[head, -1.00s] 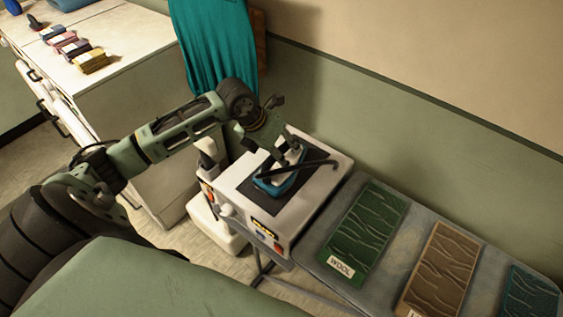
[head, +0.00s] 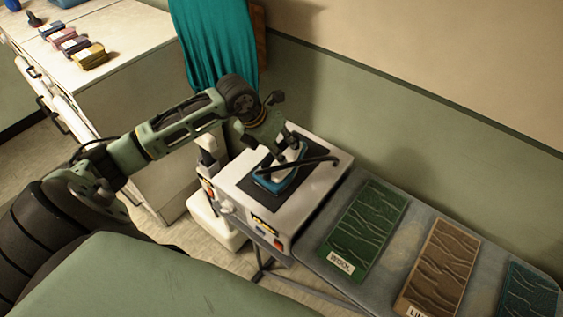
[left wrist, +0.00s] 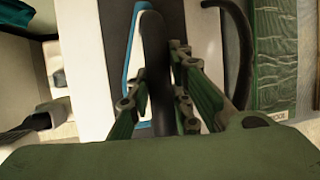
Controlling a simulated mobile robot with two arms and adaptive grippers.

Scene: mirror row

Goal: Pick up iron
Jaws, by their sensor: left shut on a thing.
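The iron (head: 285,177) has a blue base and a pale body, and sits on the dark pad of a white station (head: 242,187) at the end of the ironing board. My left gripper (head: 294,150) is over the iron from above, shut on its handle. In the left wrist view the dark handle (left wrist: 155,65) runs between the two green fingers (left wrist: 158,95), with the iron's blue edge beside it. Whether the iron's base touches the pad is hard to tell. My right gripper is not in view.
The grey ironing board (head: 397,230) carries textured fabric panels, one green and labelled WOOL (head: 366,228). A teal cloth (head: 215,45) hangs on the wall behind. A white cabinet (head: 130,75) with small items stands at the left. A dark curved cable or bar lies beside the iron.

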